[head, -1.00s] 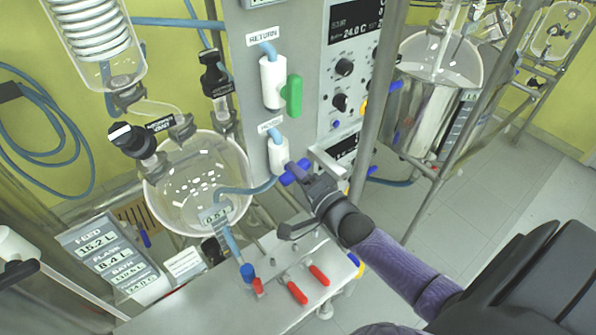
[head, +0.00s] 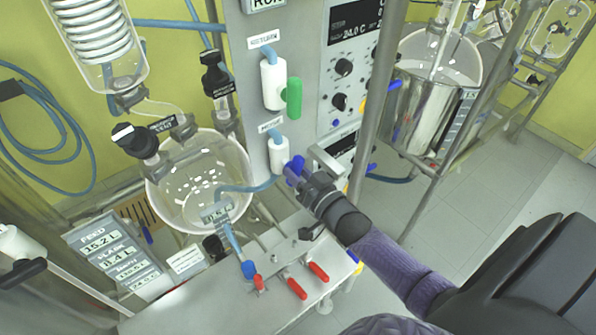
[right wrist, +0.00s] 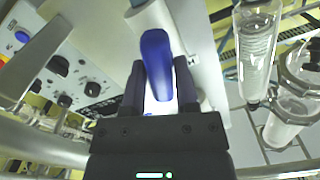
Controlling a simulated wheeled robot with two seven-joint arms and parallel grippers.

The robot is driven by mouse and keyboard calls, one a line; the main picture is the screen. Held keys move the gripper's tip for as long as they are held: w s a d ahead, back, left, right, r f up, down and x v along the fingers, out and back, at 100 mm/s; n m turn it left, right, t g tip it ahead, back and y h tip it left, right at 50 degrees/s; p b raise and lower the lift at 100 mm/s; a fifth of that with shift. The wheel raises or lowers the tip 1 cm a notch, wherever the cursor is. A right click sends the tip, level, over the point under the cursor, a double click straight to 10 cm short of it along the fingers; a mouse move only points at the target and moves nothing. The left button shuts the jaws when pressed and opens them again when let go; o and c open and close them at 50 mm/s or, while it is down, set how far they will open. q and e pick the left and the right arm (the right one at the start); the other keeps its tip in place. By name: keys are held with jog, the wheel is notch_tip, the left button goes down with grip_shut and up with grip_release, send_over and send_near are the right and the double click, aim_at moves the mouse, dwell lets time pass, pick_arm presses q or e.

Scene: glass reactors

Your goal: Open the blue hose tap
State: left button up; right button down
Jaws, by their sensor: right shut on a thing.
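The blue hose tap handle (head: 294,168) sits on a white valve body (head: 279,155) low on the grey panel, with a blue hose running from it. My right gripper (head: 303,178) is at the handle. In the right wrist view the blue handle (right wrist: 156,62) stands between the two dark fingers (right wrist: 158,88), which are shut on it. My left gripper is not in view.
A green-handled tap (head: 293,97) is above on the same panel. A glass bowl (head: 200,180) hangs to the left. A metal post (head: 372,110) stands close right of my right gripper. Red-handled valves (head: 297,288) lie on the bench below.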

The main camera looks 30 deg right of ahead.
jog(key=shift+n, duration=1.9)
jog(key=shift+c, duration=2.2)
grip_release()
jog(key=s, duration=1)
jog(key=shift+d, duration=0.35)
